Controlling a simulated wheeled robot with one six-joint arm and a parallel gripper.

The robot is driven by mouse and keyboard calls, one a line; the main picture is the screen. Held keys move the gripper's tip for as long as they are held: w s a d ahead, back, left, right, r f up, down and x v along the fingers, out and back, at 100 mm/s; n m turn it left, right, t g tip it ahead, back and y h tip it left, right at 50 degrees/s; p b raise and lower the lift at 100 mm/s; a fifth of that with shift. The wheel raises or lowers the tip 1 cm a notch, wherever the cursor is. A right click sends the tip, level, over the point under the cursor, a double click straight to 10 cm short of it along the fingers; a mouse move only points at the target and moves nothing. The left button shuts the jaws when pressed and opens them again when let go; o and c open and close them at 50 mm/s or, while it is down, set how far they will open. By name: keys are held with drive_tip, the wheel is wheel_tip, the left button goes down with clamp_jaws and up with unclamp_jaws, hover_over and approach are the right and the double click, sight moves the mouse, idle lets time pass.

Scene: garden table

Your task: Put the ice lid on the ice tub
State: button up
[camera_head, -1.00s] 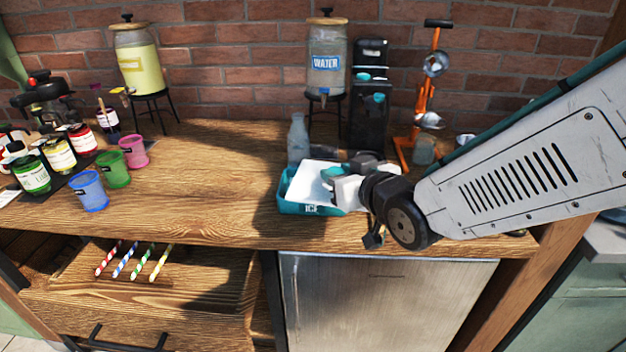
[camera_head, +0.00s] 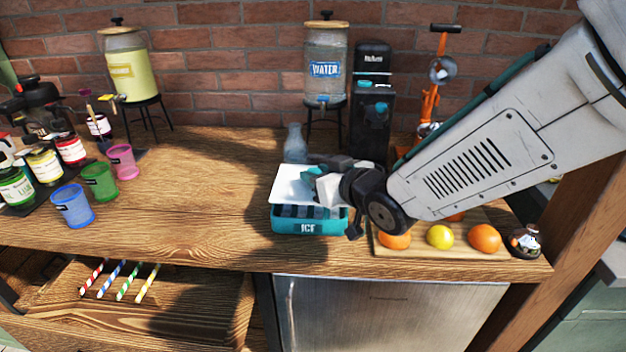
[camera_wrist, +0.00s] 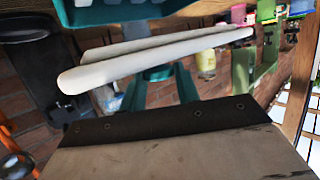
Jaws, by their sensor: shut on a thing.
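The ice lid (camera_head: 292,186) is a flat white slab, and it also shows edge-on in the wrist view (camera_wrist: 150,60). My gripper (camera_head: 318,184) is shut on the right side of the lid; its teal fingers show in the wrist view (camera_wrist: 160,85). The tub's edge also shows in the wrist view (camera_wrist: 115,14).
A clear bottle (camera_head: 295,145) stands close behind the lid. A black machine (camera_head: 371,115) and the water dispenser (camera_head: 326,72) stand at the back. A fruit board (camera_head: 460,248) lies right of the tub. The counter left of the tub is clear.

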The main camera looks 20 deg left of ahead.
drive_tip(key=shift+w+a, duration=0.15)
drive_tip(key=shift+a, duration=0.1)
drive_tip(key=f, duration=0.3)
drive_tip(key=shift+w+a, duration=0.3)
drive_tip(key=shift+w, duration=0.1)
drive_tip(key=shift+a+f, duration=0.1)
drive_tip(key=shift+f, duration=0.15)
drive_tip(key=shift+f, duration=0.55)
drive_tip(key=o, duration=1)
drive_tip(key=shift+r, duration=0.1)
